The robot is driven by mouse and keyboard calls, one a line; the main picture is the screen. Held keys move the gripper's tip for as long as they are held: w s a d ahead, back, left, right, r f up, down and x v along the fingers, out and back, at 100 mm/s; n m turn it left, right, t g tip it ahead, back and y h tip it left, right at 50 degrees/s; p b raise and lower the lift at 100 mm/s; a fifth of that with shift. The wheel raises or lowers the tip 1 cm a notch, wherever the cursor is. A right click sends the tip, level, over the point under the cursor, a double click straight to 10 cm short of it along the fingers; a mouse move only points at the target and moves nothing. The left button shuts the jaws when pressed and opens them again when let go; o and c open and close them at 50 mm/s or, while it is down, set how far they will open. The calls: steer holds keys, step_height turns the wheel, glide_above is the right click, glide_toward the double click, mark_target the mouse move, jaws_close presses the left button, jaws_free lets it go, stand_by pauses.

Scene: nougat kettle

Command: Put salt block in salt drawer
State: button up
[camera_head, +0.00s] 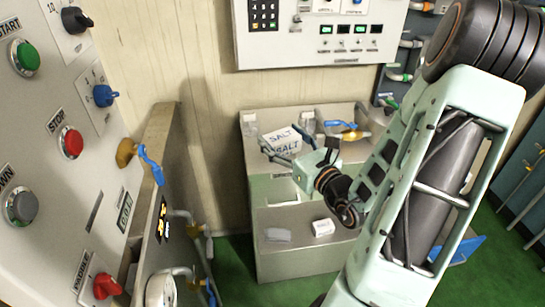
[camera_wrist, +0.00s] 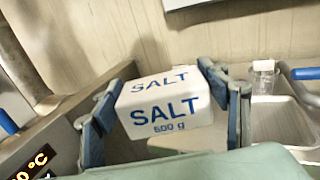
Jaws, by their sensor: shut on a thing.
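The salt block (camera_head: 283,138) is white with blue "SALT" lettering. In the wrist view the salt block (camera_wrist: 165,105) sits between both fingers, slightly tilted, with its "500 g" face toward the camera. My gripper (camera_head: 279,151) is shut on it, above the back part of a grey metal cabinet (camera_head: 305,260). In the wrist view the fingers of my gripper (camera_wrist: 165,118) flank the block on its left and right. No drawer is clearly labelled as the salt drawer; my gripper and arm hide part of the cabinet, and I cannot tell which part is that drawer.
A white box (camera_head: 323,228) and a grey-white piece (camera_head: 277,235) are at the cabinet's front. A clear jar (camera_wrist: 263,76) is right of the block. The button panel (camera_head: 45,110) stands at left.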

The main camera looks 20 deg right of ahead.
steer(key=w+f, duration=0.2)
steer(key=w+d+f, duration=0.1)
steer(key=w+f, duration=0.1)
steer(key=w, duration=0.1)
steer(key=w+f+b, duration=0.1)
steer(key=w+f, duration=0.1)
steer(key=shift+w+d, duration=0.2)
steer(key=shift+w, duration=0.1)
steer(key=shift+w+d+f, duration=0.1)
steer(key=shift+w+f, duration=0.45)
steer(key=shift+f, duration=0.1)
steer(key=shift+w+f+b, duration=0.15)
steer(key=shift+f+b, duration=0.25)
steer(key=shift+f, duration=1.25)
steer(key=shift+f, duration=0.1)
steer(key=o, duration=1.2)
steer(key=shift+f, duration=0.15)
steer(key=shift+c, duration=0.2)
steer(key=o, duration=0.5)
